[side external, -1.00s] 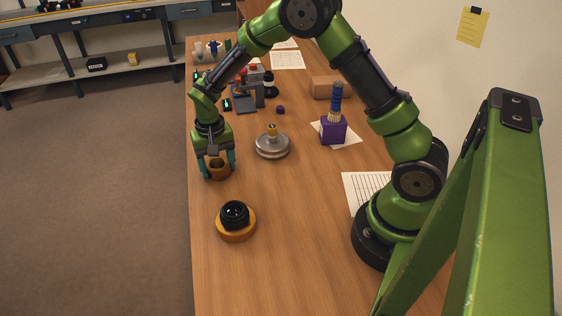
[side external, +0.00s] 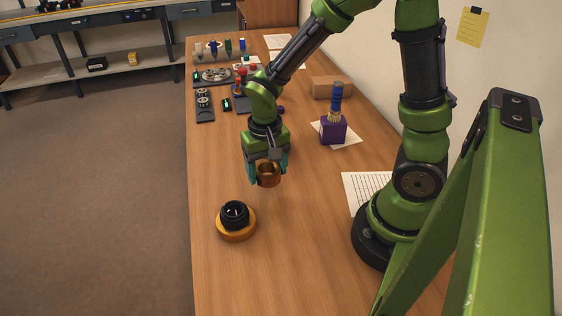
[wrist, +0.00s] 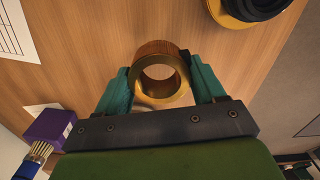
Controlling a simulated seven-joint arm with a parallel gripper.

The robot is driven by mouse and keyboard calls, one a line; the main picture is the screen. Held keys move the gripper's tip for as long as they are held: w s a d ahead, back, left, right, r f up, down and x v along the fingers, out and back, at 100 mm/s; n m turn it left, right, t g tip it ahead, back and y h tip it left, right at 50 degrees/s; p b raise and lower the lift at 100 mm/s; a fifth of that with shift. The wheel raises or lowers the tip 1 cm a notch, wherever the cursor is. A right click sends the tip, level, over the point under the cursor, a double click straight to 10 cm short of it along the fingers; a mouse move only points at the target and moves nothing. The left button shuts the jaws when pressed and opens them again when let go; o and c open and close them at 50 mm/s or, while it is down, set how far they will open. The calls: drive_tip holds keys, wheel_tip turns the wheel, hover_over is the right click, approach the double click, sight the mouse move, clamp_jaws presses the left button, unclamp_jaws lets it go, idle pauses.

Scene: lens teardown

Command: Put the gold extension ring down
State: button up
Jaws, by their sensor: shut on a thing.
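The gold extension ring (side external: 268,177) is held between the fingers of my gripper (side external: 267,168), in front of the table's middle in the side view. It looks clear of the tabletop, though its exact height is hard to tell. In the wrist view the ring (wrist: 153,48) sits between the two teal fingers of my gripper (wrist: 158,73), its open bore facing the camera. The round metal piece seen earlier on the table is hidden behind my gripper in the side view.
A black lens (side external: 235,213) stands on an orange round base (side external: 237,235), nearer the camera. A purple brush holder (side external: 333,131) stands on paper at right, with a cardboard box (side external: 331,88) behind. Trays and small parts fill the table's far end. The wooden front area is bare.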

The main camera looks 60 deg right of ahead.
drive_tip(key=shift+s+r, duration=0.25)
drive_tip(key=shift+s, duration=0.1)
wheel_tip(320, 180, up, 8)
drive_tip(key=shift+s+f, duration=0.15)
drive_tip(key=shift+f, duration=0.05)
drive_tip(key=shift+a+r, duration=0.2)
drive_tip(key=shift+a, duration=0.35)
drive_tip(key=a, duration=0.9)
drive_tip(key=m, duration=0.2)
hover_over(241, 309)
drive_tip(key=f, duration=0.8)
drive_tip(key=s+a+f, duration=0.1)
drive_tip(key=f, duration=0.3)
drive_tip(key=shift+f, duration=0.6)
drive_tip(key=shift+f, duration=0.15)
